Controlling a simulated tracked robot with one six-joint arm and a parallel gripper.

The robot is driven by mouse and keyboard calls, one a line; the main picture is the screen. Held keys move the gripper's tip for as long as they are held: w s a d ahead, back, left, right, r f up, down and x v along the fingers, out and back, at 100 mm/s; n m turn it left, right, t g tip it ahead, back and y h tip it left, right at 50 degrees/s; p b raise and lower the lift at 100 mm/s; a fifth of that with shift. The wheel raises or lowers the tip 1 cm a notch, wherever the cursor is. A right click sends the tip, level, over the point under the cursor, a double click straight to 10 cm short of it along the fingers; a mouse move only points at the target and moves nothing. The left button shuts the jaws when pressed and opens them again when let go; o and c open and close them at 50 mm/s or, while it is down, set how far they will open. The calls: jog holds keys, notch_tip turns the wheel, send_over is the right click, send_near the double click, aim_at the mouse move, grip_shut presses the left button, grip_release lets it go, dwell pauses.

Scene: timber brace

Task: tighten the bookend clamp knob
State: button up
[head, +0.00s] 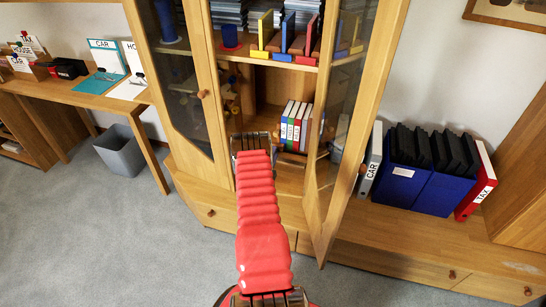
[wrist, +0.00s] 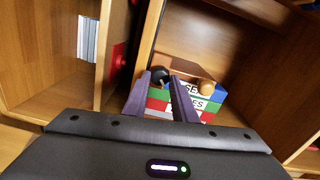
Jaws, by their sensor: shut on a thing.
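In the wrist view a dark round knob (wrist: 160,73) shows at the tips of my gripper (wrist: 164,78). The two purple-grey fingers are close together on it; how much of it they cover is hard to tell. Just beyond, a row of books with green, red, blue and white spines (wrist: 190,98) stands in the cabinet. The books also show in the head view (head: 296,126), on the shelf behind my arm. A wooden ball (wrist: 207,87) sits at the books' right side. The rest of the bookend clamp is mostly hidden by the fingers. In the head view my arm hides the knob.
The open right glass door (head: 352,130) stands close to my arm's right side. The left glass door (head: 185,80) stands to its left. Coloured bookends (head: 287,38) fill the shelf above. Blue boxes (head: 420,185) with black folders stand on the low cabinet at right.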

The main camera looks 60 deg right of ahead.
jog(key=shift+s+f+m, duration=0.1)
jog(key=shift+f+m, duration=0.05)
jog(key=shift+m, duration=1.95)
jog(key=shift+s+f+m, duration=0.1)
jog(key=shift+m, duration=2)
jog(key=o, duration=0.7)
jog(key=shift+f, duration=0.1)
jog(key=shift+c, duration=0.2)
jog(key=o, duration=0.4)
jog(key=shift+w, duration=0.15)
jog(key=shift+r, duration=0.2)
jog(key=a, duration=0.4)
jog(key=s+a, duration=0.1)
jog(key=a, duration=0.4)
jog(key=s+a, duration=0.1)
jog(key=a, duration=0.3)
jog(key=shift+s+a, duration=0.1)
jog(key=shift+a, duration=0.2)
jog(key=shift+f, duration=0.1)
